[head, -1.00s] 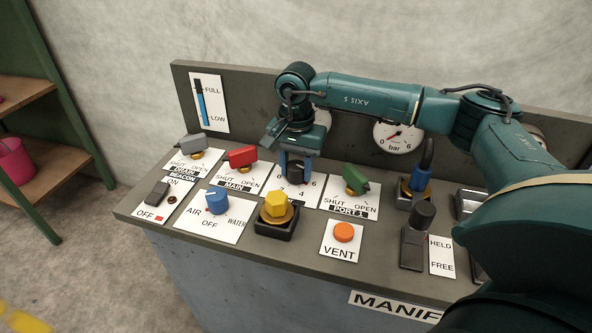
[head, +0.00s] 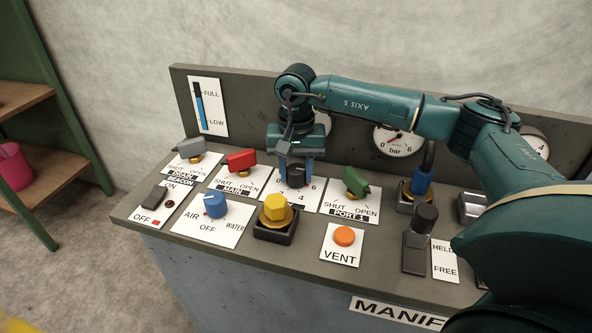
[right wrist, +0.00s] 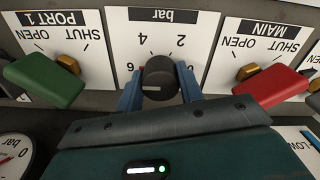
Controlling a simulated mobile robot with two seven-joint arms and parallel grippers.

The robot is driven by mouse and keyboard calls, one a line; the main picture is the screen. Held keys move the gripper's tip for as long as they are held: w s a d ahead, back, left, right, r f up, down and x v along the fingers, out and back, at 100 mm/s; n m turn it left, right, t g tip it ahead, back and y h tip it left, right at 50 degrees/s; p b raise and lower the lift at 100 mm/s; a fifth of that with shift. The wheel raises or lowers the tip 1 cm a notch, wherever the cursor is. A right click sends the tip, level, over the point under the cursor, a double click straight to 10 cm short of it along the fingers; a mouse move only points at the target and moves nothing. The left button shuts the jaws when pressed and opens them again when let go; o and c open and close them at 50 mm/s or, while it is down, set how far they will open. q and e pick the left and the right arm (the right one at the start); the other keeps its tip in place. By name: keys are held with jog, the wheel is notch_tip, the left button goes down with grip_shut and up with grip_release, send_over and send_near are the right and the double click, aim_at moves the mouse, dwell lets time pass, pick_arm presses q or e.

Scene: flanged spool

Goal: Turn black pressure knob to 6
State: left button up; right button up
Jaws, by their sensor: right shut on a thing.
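The black pressure knob (head: 296,177) stands on a white "bar" dial plate (head: 283,204) in the back row of the panel. In the right wrist view the knob (right wrist: 159,78) sits upside down to the lettering, with 2, 4 and 6 readable. A pale line shows on the knob's face; which number it points to is hard to tell. My right gripper (head: 296,180) comes from above, its blue fingers on either side of the knob, shut on it. It also shows in the right wrist view (right wrist: 160,88). My left gripper is not in view.
A red MAIN handle (head: 241,160) and a green PORT 1 handle (head: 355,182) flank the knob closely. A bar gauge (head: 398,139) is on the back wall.

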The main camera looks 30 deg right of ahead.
aim_at(296, 169)
jog(key=shift+r, duration=0.1)
jog(key=o, duration=1)
notch_tip(296, 169, up, 13)
dwell(0.4)
